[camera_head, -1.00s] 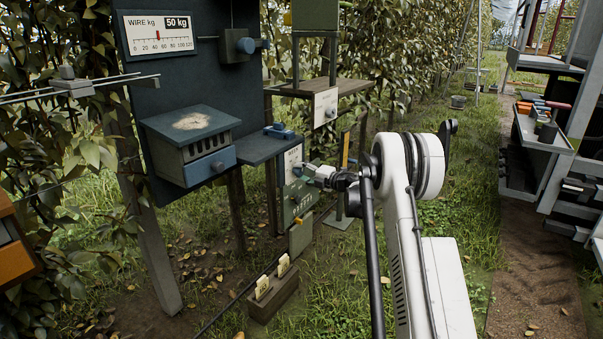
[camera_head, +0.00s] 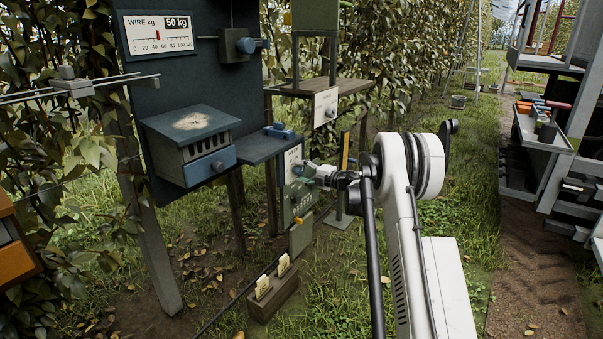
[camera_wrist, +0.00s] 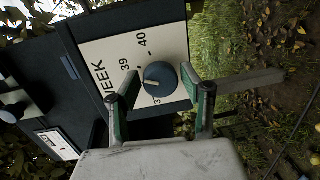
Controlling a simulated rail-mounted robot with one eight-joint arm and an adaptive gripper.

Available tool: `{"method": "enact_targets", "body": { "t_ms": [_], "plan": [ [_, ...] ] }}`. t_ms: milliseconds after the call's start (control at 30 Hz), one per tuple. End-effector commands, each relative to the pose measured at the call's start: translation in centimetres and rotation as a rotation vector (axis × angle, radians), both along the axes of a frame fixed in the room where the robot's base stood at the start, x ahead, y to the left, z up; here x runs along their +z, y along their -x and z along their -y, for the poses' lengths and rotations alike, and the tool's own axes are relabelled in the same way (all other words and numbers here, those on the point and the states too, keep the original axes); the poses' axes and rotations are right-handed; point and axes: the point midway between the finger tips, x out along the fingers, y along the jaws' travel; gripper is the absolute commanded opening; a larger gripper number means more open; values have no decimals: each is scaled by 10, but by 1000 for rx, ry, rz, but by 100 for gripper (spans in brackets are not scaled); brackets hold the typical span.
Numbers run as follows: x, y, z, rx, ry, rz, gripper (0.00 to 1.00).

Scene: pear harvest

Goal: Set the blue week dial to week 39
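The blue week dial (camera_wrist: 163,80) is a round knob on a pale WEEK plate (camera_wrist: 98,55), which also shows in the head view (camera_head: 291,157). In the wrist view the plate appears turned sideways. The numbers 39 and 40 are readable; another beginning with 3 is partly hidden below the dial. The dial's pale pointer mark faces left in the picture, below the 39. My gripper (camera_wrist: 159,74) is open, with one green-padded finger on each side of the dial and visible gaps. I cannot tell whether the fingertips reach around it in depth.
A green box with lettering (camera_head: 299,198) hangs just below the plate. A blue-grey shelf (camera_head: 270,147) and slotted box (camera_head: 192,143) stand left. A wooden box with cards (camera_head: 273,297) sits on the ground.

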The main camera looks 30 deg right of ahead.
Motion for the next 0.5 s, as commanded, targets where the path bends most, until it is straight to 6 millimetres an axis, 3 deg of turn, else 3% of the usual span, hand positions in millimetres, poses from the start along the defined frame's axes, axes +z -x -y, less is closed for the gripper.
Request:
{"method": "enact_targets", "body": {
  "t_ms": [333, 500],
  "plan": [
    [0, 1, 1, 0, 0, 0, 51],
    [2, 16, 9, -2, 0, 0, 51]
  ]
}}
